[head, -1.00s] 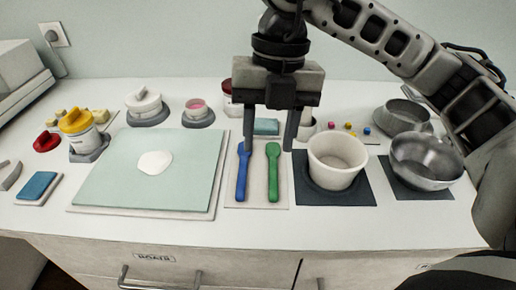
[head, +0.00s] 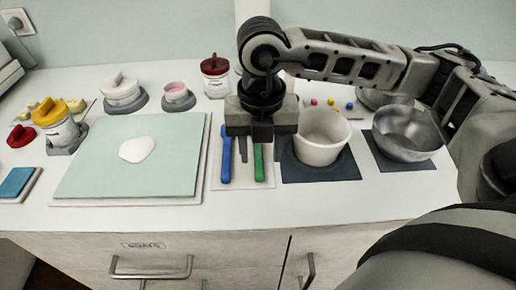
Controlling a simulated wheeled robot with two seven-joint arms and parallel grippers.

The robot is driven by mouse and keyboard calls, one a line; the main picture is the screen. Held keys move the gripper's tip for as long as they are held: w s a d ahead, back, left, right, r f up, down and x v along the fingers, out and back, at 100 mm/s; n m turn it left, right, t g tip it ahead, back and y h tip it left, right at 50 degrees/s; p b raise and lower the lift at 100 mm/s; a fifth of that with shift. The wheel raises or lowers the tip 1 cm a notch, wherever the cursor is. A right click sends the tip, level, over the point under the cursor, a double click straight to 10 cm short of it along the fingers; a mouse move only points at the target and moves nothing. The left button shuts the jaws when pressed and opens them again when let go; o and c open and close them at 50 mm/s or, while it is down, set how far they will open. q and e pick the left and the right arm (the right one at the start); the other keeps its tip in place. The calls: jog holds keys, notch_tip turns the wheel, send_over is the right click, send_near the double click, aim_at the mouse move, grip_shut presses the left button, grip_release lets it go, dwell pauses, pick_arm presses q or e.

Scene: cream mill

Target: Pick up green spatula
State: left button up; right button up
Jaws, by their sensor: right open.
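The green spatula (head: 259,164) lies on a pale mat (head: 243,182) in the head view, its handle toward the front edge. My right gripper (head: 260,150) is open and points down over it. One dark finger shows between the green spatula and the blue spatula (head: 226,162); the other finger is mostly hidden. The gripper body covers the green spatula's upper part. I cannot tell whether the fingers touch it. My left gripper is not in view.
A white tub (head: 320,140) stands on a dark mat just right of the gripper, with a metal bowl (head: 407,135) beyond it. A pale green board (head: 100,178) with a white blob lies to the left. Several jars stand at the back.

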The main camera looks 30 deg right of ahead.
aim_at(259, 168)
notch_tip(259, 168, down, 4)
jog(key=shift+a+r, duration=0.1)
jog(key=shift+r, duration=0.15)
grip_shut()
jog(key=shift+r, duration=0.1)
